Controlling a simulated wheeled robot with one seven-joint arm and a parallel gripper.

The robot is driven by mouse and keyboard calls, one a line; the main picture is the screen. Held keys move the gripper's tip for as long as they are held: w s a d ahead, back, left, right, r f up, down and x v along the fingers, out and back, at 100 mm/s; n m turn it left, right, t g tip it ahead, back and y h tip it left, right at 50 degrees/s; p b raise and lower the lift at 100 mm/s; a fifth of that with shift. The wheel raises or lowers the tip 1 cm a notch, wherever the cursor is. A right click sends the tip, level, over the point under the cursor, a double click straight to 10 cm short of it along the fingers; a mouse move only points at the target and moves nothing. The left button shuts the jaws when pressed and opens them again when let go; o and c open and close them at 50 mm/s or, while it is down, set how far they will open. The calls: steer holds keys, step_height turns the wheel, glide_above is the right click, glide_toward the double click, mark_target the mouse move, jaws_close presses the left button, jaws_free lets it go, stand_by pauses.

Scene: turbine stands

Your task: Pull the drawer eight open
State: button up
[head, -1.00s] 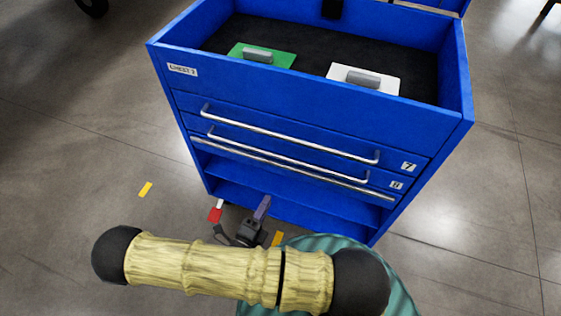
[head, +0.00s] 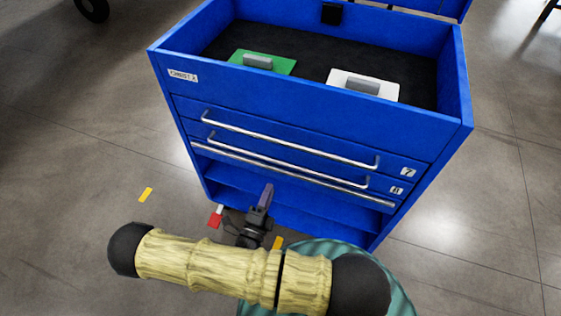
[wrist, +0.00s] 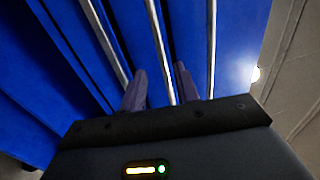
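Drawer eight (head: 381,189) is the lower drawer of the blue chest, below drawer seven (head: 300,133), and looks shut. Its long metal handle (head: 285,163) runs across its front; in the wrist view it appears to be the middle bar (wrist: 159,45). My gripper (head: 267,192) is in front of the chest, seen just below the handles in the head view. In the wrist view its two dark fingers (wrist: 160,85) are apart, with the middle bar running between them in the picture. I cannot tell whether they touch it.
The chest's open top (head: 310,60) holds a green plate (head: 280,67) and a white plate (head: 338,83), both with grey grips. Another metal bar (head: 300,178) runs below handle eight, above an open lower shelf (head: 235,183).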

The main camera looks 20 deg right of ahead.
mark_target(281, 161)
steer(key=x, duration=1.1)
steer(key=shift+d+p, duration=0.1)
steer(key=shift+p, duration=0.3)
steer(key=shift+c, duration=0.2)
jaws_close()
